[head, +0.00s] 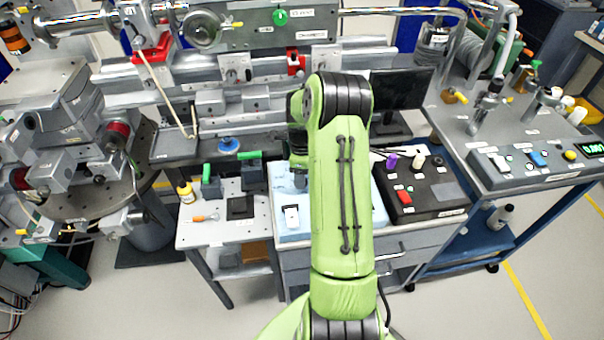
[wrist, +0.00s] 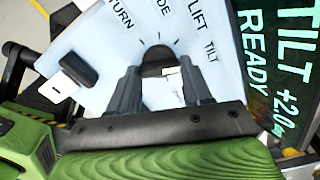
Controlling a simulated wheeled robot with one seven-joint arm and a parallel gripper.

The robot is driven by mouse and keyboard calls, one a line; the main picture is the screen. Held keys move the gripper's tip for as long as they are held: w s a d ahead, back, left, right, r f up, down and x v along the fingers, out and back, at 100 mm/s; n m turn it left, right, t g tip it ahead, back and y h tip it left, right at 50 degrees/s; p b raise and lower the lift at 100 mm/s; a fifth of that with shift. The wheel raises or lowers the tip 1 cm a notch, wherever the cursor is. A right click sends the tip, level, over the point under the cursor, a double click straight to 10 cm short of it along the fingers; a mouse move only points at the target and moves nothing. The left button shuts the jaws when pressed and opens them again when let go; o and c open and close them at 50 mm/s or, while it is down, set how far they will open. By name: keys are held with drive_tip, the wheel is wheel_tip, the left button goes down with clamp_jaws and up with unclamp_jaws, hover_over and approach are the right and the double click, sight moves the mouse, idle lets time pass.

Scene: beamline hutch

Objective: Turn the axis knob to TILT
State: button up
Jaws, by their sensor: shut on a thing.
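The axis knob (wrist: 157,53) is a dark, rounded knob on a light blue panel (wrist: 100,38), which also shows in the head view (head: 282,183). In the wrist view, labels around it read TURN, one ending in DE, LIFT and TILT, with short tick marks. My gripper (wrist: 162,70) is shut on the knob, one finger at each side. Which label the knob points to cannot be told. In the head view my arm hides the knob and most of my gripper.
A black handle (wrist: 75,68) stands out from the panel, left of the knob. In the head view, a black box (head: 433,183) with a red button is right of the panel, a dark monitor (head: 400,90) behind. A small side table (head: 200,232) stands left.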

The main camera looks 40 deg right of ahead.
drive_tip(key=shift+r, duration=0.1)
drive_tip(key=o, duration=1.1)
drive_tip(key=shift+c, duration=0.2)
wheel_tip(320, 180, up, 16)
drive_tip(key=p, duration=0.2)
drive_tip(key=shift+p, duration=0.35)
